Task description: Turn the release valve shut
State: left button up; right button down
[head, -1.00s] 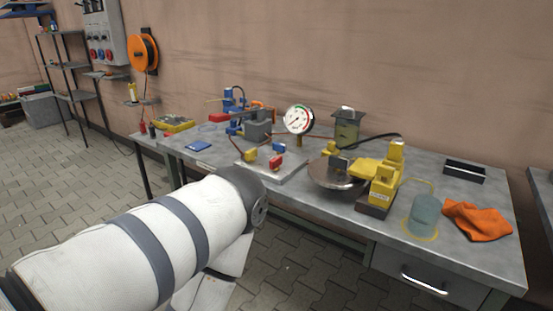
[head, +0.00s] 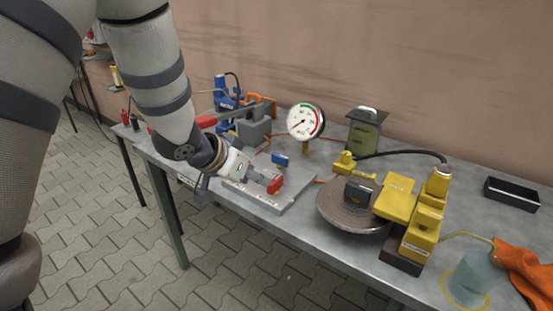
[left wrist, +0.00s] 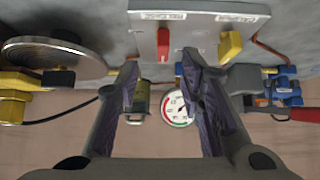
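A red valve handle (head: 275,184) stands on a grey plate (head: 285,203) near the table's front edge. In the left wrist view the red handle (left wrist: 163,43) sits beside a white label that seems to read RELEASE. A yellow handle (left wrist: 230,46) is beside it on the same plate; my gripper hides it in the head view. My left gripper (head: 262,178) is over the plate, close to the red handle. In the left wrist view its fingers (left wrist: 161,70) are wide apart with nothing between them. Contact with the handle cannot be told. My right gripper is out of view.
A pressure gauge (head: 305,121) and a small blue block (head: 280,159) are behind the handles. To the right are a round metal disc (head: 352,214), a yellow device (head: 424,220), a glass jar (head: 476,272) and an orange cloth (head: 525,268). A black tray (head: 511,194) lies at the back right.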

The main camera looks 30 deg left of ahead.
aim_at(275, 180)
pick_arm(q)
jog(key=x, duration=0.3)
jog(key=w+x, duration=0.1)
jog(key=x, duration=0.3)
jog(key=r+x, duration=0.1)
jog(key=x, duration=0.3)
jog(key=shift+w+a, duration=0.15)
jog(key=shift+w, duration=0.05)
jog(key=shift+c, duration=0.2)
grip_shut()
